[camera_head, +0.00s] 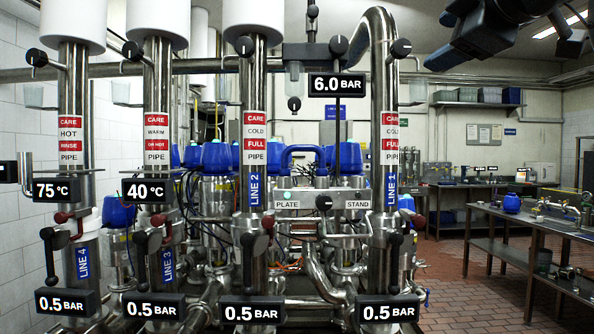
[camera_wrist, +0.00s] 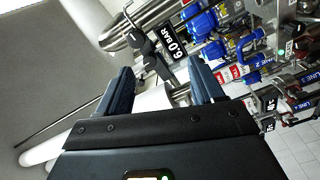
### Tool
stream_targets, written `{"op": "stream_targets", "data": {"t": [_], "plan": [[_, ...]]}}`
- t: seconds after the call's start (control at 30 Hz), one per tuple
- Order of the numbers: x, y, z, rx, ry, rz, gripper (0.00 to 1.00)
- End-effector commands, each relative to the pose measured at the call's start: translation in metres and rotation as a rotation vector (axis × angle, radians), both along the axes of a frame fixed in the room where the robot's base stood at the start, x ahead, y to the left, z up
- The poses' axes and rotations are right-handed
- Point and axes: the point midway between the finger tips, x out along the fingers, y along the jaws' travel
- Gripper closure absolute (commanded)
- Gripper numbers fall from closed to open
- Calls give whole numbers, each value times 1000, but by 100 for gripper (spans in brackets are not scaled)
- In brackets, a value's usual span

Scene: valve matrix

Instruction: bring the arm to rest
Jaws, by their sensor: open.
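My gripper (camera_wrist: 162,84) is open in the wrist view, with its two dark blue-grey fingers apart and nothing held between them. Beyond the fingers, tilted in that view, are a black knob handle (camera_wrist: 136,39) and the 6.0 BAR display (camera_wrist: 174,48). In the head view my dark arm end (camera_head: 490,30) hangs at the top right, in the air, to the right of the LINE 1 pipe (camera_head: 384,110) and apart from it in the picture. The upper part of the arm is cut off by the frame edge.
The valve rack fills the left and middle, with black-knobbed levers (camera_head: 402,48), blue actuators (camera_head: 217,157), and 0.5 BAR displays (camera_head: 389,309) along the bottom. A metal workbench (camera_head: 520,228) stands at the right. The tiled floor (camera_head: 470,300) between them is clear.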

Motion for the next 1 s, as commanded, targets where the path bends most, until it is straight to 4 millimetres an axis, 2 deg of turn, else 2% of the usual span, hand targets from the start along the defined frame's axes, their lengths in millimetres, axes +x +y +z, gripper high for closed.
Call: {"op": "stream_targets", "data": {"t": [0.17,0.27,0.57,0.77,1.0], "plan": [[14,1,-39,109,10,47,33],[22,2,-70,197,18,75,33],[33,7,-182,495,39,134,33],[23,12,-258,676,55,135,33],[-7,17,-349,866,77,102,33]]}}
